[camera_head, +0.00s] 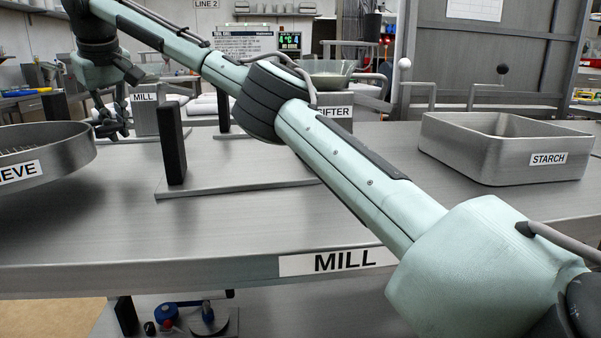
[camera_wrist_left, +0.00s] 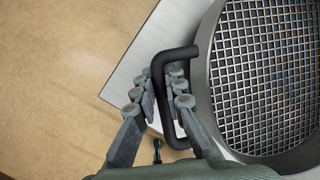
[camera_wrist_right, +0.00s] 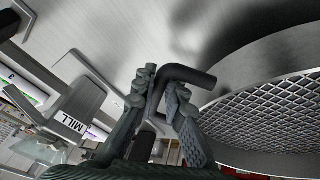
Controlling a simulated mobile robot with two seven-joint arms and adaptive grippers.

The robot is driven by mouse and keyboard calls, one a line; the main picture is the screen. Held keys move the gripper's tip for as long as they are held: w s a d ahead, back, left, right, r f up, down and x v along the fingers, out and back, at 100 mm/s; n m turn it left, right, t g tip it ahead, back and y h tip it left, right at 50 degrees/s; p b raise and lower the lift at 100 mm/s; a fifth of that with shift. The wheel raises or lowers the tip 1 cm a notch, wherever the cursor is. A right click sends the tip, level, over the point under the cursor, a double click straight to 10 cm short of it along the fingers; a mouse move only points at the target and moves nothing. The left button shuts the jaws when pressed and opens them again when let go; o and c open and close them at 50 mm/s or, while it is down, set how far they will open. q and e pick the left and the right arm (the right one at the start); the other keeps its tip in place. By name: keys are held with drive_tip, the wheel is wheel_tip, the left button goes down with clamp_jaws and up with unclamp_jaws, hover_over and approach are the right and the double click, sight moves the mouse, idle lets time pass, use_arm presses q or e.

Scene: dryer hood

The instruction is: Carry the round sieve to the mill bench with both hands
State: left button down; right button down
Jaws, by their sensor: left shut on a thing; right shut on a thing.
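The round sieve (camera_head: 45,160) is a grey metal ring with a wire mesh floor, cut off by the left edge of the head view, at the left end of the mill bench (camera_head: 240,225). My right gripper (camera_head: 112,128) is at its far side, shut on a black handle (camera_wrist_right: 187,73) of the sieve. My left gripper (camera_wrist_left: 160,92) shows only in its wrist view, shut on the other black handle (camera_wrist_left: 176,56). The left wrist view shows the bench corner under the sieve. I cannot tell whether the sieve touches the bench top.
A black upright block (camera_head: 172,145) on a flat plate stands right of the sieve. A metal STARCH tray (camera_head: 500,150) sits at the bench's right. My right arm crosses above the bench. Bare bench top lies at front centre. MILL (camera_head: 144,98) and SIFTER signs stand behind.

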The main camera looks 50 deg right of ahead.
use_arm(q)
drive_tip(key=shift+a, duration=0.2)
use_arm(e)
drive_tip(key=shift+d, duration=0.2)
use_arm(q)
drive_tip(key=shift+f, duration=0.3)
use_arm(e)
drive_tip(key=shift+f, duration=0.25)
